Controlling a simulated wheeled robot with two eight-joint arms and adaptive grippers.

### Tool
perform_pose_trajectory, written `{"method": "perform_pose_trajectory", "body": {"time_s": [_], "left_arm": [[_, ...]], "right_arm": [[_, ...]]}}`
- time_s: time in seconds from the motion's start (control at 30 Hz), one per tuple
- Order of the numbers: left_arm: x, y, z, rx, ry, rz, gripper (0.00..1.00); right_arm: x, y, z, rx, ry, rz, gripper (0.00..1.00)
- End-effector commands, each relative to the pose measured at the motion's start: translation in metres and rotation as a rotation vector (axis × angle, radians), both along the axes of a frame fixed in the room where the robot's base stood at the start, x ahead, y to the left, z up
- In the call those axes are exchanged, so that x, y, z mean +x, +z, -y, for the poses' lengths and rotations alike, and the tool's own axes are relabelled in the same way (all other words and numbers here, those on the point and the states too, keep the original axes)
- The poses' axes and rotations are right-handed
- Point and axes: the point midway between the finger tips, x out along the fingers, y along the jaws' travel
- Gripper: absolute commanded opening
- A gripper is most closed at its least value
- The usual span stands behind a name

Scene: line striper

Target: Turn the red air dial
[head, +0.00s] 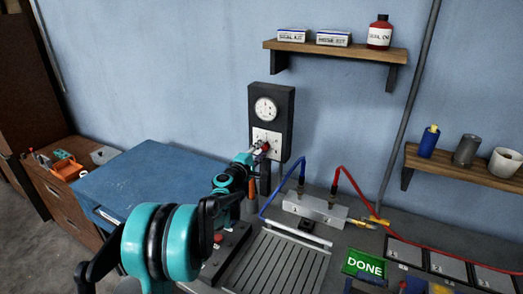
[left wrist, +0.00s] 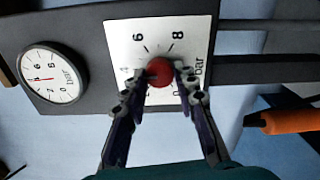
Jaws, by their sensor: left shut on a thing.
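The red air dial (left wrist: 160,71) is a round red knob on a white scale plate (left wrist: 121,30) marked with numbers and "bar". In the left wrist view the fingers of my left gripper (left wrist: 158,82) are on either side of the knob and shut on it. In the head view my left gripper (head: 258,154) reaches the lower plate of the black wall panel (head: 285,107) and mostly hides the red knob. A round gauge (left wrist: 52,76) sits on the same panel, above the dial in the head view; its red needle shows in the left wrist view. My right gripper is not in view.
A grey valve block (head: 315,211) with blue and red hoses stands on the bench right of the panel. A green DONE sign (head: 365,264) is at the front. A blue cabinet (head: 145,185) stands left. An orange-handled tool (left wrist: 290,121) hangs near the panel.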

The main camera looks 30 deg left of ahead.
Motion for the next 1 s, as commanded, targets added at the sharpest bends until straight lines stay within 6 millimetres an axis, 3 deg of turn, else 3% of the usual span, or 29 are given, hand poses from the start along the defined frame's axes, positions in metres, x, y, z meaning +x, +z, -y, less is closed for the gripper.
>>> {"method": "perform_pose_trajectory", "body": {"time_s": [1.0], "left_arm": [[-0.0003,0.0006,0.0012,0.913,-0.002,0.002,0.0]], "right_arm": [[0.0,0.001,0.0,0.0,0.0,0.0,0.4]]}}
